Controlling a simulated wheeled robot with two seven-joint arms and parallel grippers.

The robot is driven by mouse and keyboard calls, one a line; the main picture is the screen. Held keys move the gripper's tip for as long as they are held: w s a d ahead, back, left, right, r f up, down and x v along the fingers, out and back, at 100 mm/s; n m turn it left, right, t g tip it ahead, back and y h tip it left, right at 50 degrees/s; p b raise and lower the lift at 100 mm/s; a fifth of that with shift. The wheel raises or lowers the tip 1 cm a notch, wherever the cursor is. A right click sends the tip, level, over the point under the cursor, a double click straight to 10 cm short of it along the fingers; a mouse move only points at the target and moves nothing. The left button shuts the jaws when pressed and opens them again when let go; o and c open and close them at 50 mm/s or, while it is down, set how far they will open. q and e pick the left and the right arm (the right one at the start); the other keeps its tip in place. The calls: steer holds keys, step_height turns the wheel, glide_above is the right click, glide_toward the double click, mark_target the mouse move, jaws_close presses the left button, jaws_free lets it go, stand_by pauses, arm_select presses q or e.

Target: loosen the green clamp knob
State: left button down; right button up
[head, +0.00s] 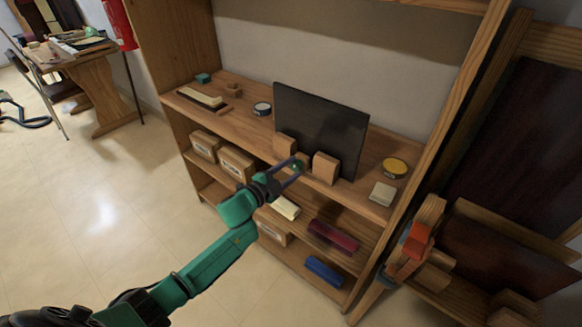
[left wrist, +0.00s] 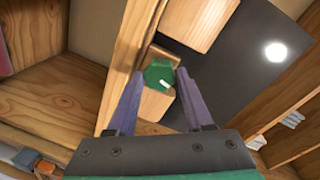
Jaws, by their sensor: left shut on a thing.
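The green clamp knob (head: 298,164) is at the front of a wooden clamp on the shelf unit's top board. The clamp has two wooden blocks, a left one (head: 284,145) and a right one (head: 325,168), in front of an upright dark panel (head: 320,120). My left gripper (head: 295,166) reaches in from the lower left and is shut on the knob. In the left wrist view the knob (left wrist: 158,75) sits between the fingertips, with a small white mark on it. My right gripper is not in view.
The wooden shelf unit (head: 228,85) also bears a yellow-topped round tin (head: 395,167), a pale block (head: 383,193) and a dark round tin (head: 262,108). Boxes and coloured rolls lie on lower shelves. An orange and wooden tool (head: 415,243) stands at right.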

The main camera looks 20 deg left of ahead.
arm_select(q)
steer(key=shift+n+p, duration=0.35)
steer(key=shift+n, duration=1.05)
steer(key=shift+c, duration=1.4)
jaws_free()
steer(key=f+v, duration=0.1)
steer(key=v, duration=1.3)
steer(key=shift+s+a+r+b, duration=0.25)
steer(key=shift+a+r+b, duration=0.05)
steer(key=shift+b, duration=0.1)
